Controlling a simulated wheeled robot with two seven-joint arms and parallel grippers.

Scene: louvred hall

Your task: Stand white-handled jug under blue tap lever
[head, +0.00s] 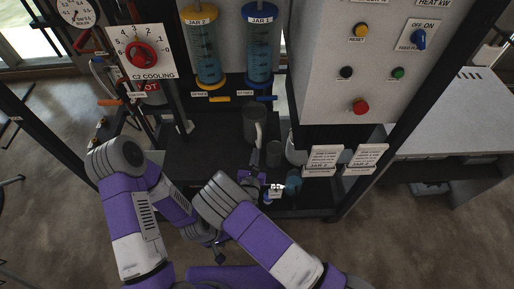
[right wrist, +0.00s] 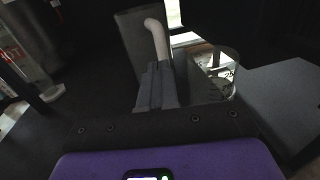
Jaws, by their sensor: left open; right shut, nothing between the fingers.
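The dark grey jug (head: 251,121) with the white handle (head: 258,134) stands upright on the dark shelf, close below the blue tap lever (head: 266,98) in the head view. Its handle faces me. In the right wrist view the jug (right wrist: 132,42) stands behind my right gripper (right wrist: 157,68), which is shut and empty in front of the handle's lower part. I cannot tell whether the fingers touch it. In the head view my right gripper (head: 254,172) is on the near side of the jug. My left gripper (head: 218,248) is open, low and apart from the jug.
The JAR 2 column (head: 206,52) with a yellow tap lever (head: 219,99) is left of the JAR 1 column (head: 260,48). A dark cup (head: 275,153) and a pale vessel (head: 294,152) stand right of the jug. Label cards (head: 324,158) stand farther right. The shelf's left part looks clear.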

